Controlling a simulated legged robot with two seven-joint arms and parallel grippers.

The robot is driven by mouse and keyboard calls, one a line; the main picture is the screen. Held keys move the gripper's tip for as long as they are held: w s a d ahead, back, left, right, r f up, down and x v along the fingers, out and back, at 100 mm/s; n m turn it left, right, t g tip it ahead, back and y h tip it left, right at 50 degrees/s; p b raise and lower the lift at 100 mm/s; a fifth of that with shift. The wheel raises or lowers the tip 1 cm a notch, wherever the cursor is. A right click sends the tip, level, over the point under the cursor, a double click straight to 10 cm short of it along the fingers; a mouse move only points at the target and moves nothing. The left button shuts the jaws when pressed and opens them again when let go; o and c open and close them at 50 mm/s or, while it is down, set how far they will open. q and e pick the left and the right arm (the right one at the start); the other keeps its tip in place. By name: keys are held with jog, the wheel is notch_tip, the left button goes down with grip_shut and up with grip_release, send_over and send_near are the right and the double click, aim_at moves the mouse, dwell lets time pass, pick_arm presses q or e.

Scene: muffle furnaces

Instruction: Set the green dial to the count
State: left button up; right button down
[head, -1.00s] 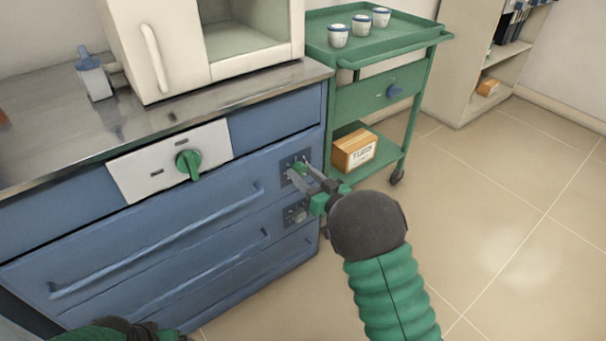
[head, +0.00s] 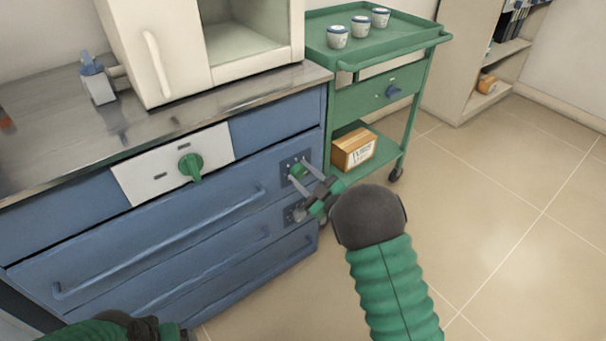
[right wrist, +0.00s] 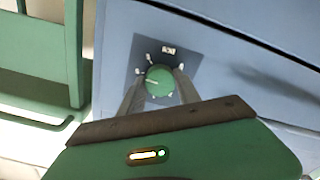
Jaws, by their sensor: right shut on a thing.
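The green dial (right wrist: 159,81) is a small round knob on a dark plate (head: 289,161) at the right end of the blue cabinet's upper drawer. In the right wrist view, white marks ring the dial and a small label sits above it. My right gripper (head: 299,172) is shut on the dial, with one finger on each side of it. Three white cups (head: 361,27) with blue bands stand on the green trolley's top tray (head: 420,40). Part of my left arm shows at the bottom left; its fingers cannot be made out.
A larger green knob (head: 190,165) sits on a white panel (head: 140,178). A second plate (head: 293,214) lies below the dial. Long drawer handles (head: 160,249) stick out in front. A white furnace (head: 150,90) stands on the worktop. A box (head: 353,150) lies on the trolley's lower shelf.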

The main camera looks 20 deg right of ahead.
jog(key=shift+n, duration=0.5)
jog(key=shift+f, duration=0.1)
jog(key=c, duration=0.9)
grip_release()
jog(key=shift+o, duration=0.2)
jog(key=p+v, duration=0.6)
jog(key=v, duration=1)
jog(key=shift+s, duration=0.4)
jog(key=shift+d, duration=0.1)
